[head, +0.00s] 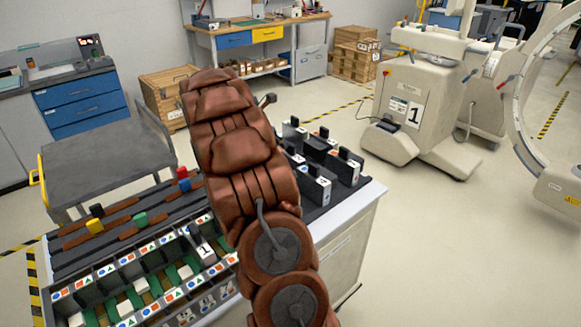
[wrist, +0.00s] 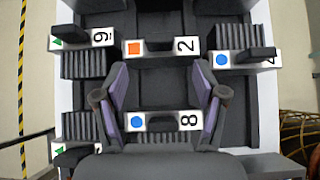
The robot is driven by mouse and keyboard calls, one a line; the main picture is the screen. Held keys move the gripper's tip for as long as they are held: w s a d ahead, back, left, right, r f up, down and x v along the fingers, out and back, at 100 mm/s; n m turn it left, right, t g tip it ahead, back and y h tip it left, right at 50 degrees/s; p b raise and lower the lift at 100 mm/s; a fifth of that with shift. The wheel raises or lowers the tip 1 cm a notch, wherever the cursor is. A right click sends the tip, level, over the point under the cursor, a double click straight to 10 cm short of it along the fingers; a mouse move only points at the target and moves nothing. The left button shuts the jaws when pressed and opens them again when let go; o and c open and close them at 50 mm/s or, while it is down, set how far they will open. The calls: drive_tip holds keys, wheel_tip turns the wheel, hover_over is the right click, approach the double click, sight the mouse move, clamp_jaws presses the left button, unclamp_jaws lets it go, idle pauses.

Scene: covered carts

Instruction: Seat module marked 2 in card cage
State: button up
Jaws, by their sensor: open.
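In the wrist view the module marked 2 (wrist: 186,46), with an orange square on its label, stands in a dark tray beyond my fingertips. My gripper (wrist: 160,82) is open and empty, its purple-padded fingers spread wide. The module marked 8 (wrist: 188,121), with a blue circle, lies between the fingers, closer to the palm; I cannot tell whether they touch it. In the head view the card cage (head: 140,262) is at lower left, its slots labelled with coloured shapes. A module marked 1 (head: 204,250) sits in it. My arm hides my gripper there.
Other modules stand in the tray, one with a green triangle (wrist: 97,38) at left, one with a blue circle (wrist: 235,59) at right. Coloured-handled pieces (head: 140,219) lie behind the cage. A grey cart (head: 105,155) is at left. Open floor (head: 450,250) lies right.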

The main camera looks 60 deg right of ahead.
sight(290, 145)
drive_tip(key=x, duration=0.2)
drive_tip(key=p+x, duration=0.1)
drive_tip(key=x, duration=0.4)
drive_tip(key=shift+s+d+r+p, duration=0.2)
drive_tip(key=shift+d+r+p, duration=0.05)
drive_tip(key=shift+d+p, duration=0.15)
drive_tip(key=shift+d+f, duration=0.3)
drive_tip(key=shift+f, duration=0.1)
clamp_jaws()
